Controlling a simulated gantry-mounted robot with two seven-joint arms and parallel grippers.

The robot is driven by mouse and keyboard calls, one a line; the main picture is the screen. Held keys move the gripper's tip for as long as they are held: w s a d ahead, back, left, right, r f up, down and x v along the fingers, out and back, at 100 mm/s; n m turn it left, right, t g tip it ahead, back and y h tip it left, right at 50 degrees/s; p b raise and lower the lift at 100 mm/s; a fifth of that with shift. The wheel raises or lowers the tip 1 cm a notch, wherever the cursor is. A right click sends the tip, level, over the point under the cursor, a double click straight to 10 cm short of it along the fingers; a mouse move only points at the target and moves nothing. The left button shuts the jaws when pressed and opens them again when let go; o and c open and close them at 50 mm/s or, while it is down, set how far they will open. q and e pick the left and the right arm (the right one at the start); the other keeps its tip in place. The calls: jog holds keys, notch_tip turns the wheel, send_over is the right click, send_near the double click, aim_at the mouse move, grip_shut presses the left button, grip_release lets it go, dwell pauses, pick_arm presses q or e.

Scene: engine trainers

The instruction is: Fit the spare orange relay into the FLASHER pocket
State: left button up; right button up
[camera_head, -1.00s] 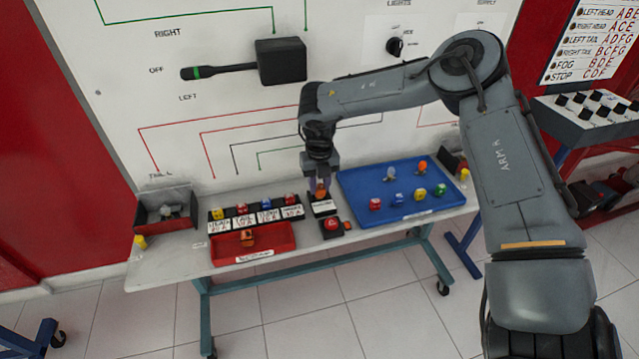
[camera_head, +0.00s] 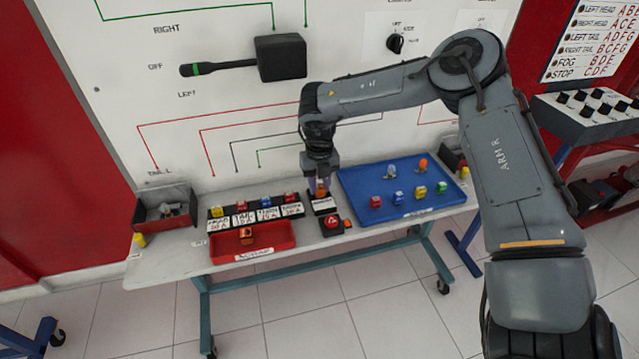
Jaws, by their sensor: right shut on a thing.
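My right gripper (camera_head: 321,183) points down at the small black pocket block (camera_head: 324,207) with a white label, between the fuse row and the blue tray. It is shut on an orange relay (camera_head: 321,192), which is at the top of that block. The fingers partly hide the relay, so I cannot tell how far it sits in the pocket. The label is too small to read. Another orange relay (camera_head: 246,236) lies in the red tray (camera_head: 282,242). My left gripper is not in view.
A blue tray (camera_head: 360,212) at right holds several coloured pieces. A row of labelled black blocks (camera_head: 232,212) with coloured fuses stands at left. A red button box (camera_head: 332,226) is in front of the pocket block. An open bin (camera_head: 150,217) stands at the table's left end.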

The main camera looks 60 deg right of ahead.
dwell(0.4)
jog(key=o, duration=1.6)
jog(key=shift+r, duration=0.1)
jog(key=shift+r, duration=0.2)
jog(key=shift+r+p, duration=2.25)
jog(key=shift+r, duration=0.3)
jog(key=shift+r+p, duration=0.8)
jog(key=shift+r, duration=0.3)
